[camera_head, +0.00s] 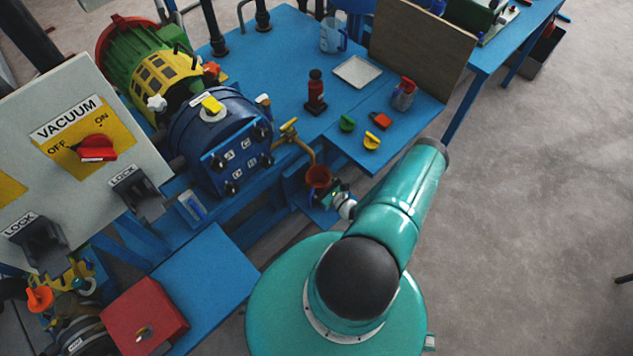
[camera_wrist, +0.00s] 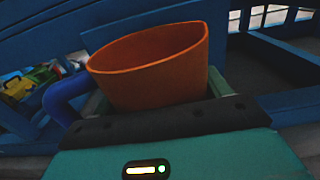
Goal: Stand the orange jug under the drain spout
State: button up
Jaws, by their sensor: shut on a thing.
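The orange jug (camera_head: 318,177) is at the front of the blue bench, and its open rim faces up. It fills the middle of the wrist view (camera_wrist: 150,70), with a blue curved piece, perhaps its handle, at its left. My gripper (camera_head: 328,193) is shut on the jug; its pads show at both sides of it in the wrist view (camera_wrist: 157,103). The brass drain spout (camera_head: 306,151) bends down from a yellow-handled valve (camera_head: 288,126). Its end appears just above the jug's rim in the head view. I cannot tell the exact gap, or whether the jug's base touches anything.
The blue autoclave vessel (camera_head: 215,140) stands left of the spout. A red box (camera_head: 145,312) sits at lower left. Floor at the right is clear.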

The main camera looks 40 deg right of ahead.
jog(key=shift+f, duration=0.45)
jog(key=shift+f, duration=0.1)
jog(key=o, duration=1)
jog(key=shift+o, duration=0.2)
jog(key=s, duration=1.2)
jog(key=shift+d, duration=0.2)
